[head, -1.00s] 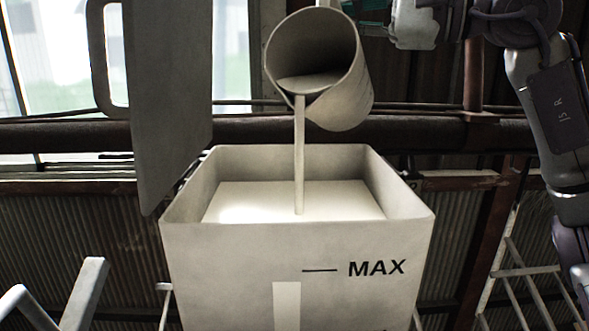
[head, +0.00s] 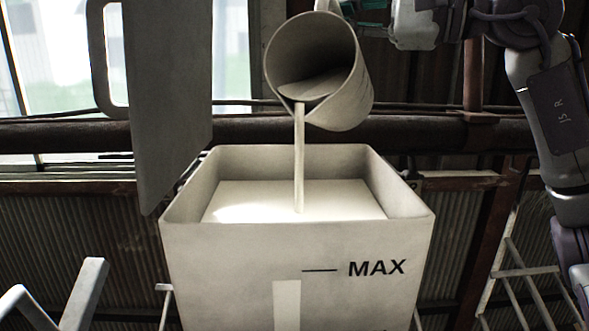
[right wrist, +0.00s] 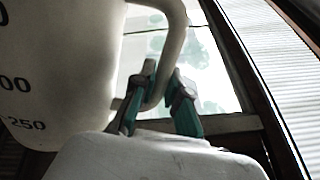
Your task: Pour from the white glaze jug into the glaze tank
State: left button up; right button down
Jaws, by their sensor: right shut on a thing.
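The white glaze jug (head: 352,92) is tipped above the tank in the head view, its mouth facing me and its lip down. A stream of pale glaze (head: 299,155) runs from the lip into the glaze tank (head: 230,262). Pale glaze (head: 345,200) lies in the tank below its rim. The tank's front has a MAX line, and a pale strip (head: 287,305) ends just below that line. My right gripper (right wrist: 160,105) is shut on the jug's handle (right wrist: 173,50), teal fingers either side. Number marks show on the jug in the right wrist view. My left gripper is out of view.
A grey upright panel with a loop handle (head: 165,100) stands at the tank's left. A dark pipe (head: 60,133) runs behind the tank. Pale bars (head: 85,290) stand at lower left, and a pale frame (head: 525,272) at lower right.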

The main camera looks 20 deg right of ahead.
aim_at(332, 41)
jog(key=shift+s+a+f+n+b, duration=0.25)
jog(key=shift+s+a+n, duration=0.3)
jog(key=shift+n, duration=0.2)
jog(key=shift+s+a+f+n+b, duration=0.1)
jog(key=shift+s+a+n+b, duration=0.25)
jog(key=shift+s+n, duration=0.35)
dwell(3.1)
jog(key=shift+w, duration=0.15)
jog(key=w+d+m+p, duration=0.1)
jog(key=m, duration=0.1)
jog(key=w+d+r+m+p, duration=0.1)
jog(key=m, duration=0.1)
jog(key=shift+w+d, duration=0.15)
jog(key=shift+w, duration=0.25)
jog(key=shift+w+d+m, duration=0.25)
jog(key=shift+w+m, duration=0.05)
jog(key=shift+m, duration=0.05)
jog(key=shift+w+d+f, duration=0.15)
jog(key=shift+f+m, duration=0.15)
jog(key=shift+m, duration=0.15)
jog(key=m, duration=0.1)
jog(key=f+m, duration=0.1)
jog(key=shift+w+d+f+m, duration=0.15)
jog(key=shift+w+m, duration=0.05)
jog(key=shift+m, duration=0.1)
jog(key=shift+w+d+f+m, duration=0.3)
jog(key=shift+d+f+m, duration=0.1)
jog(key=shift+m, duration=0.6)
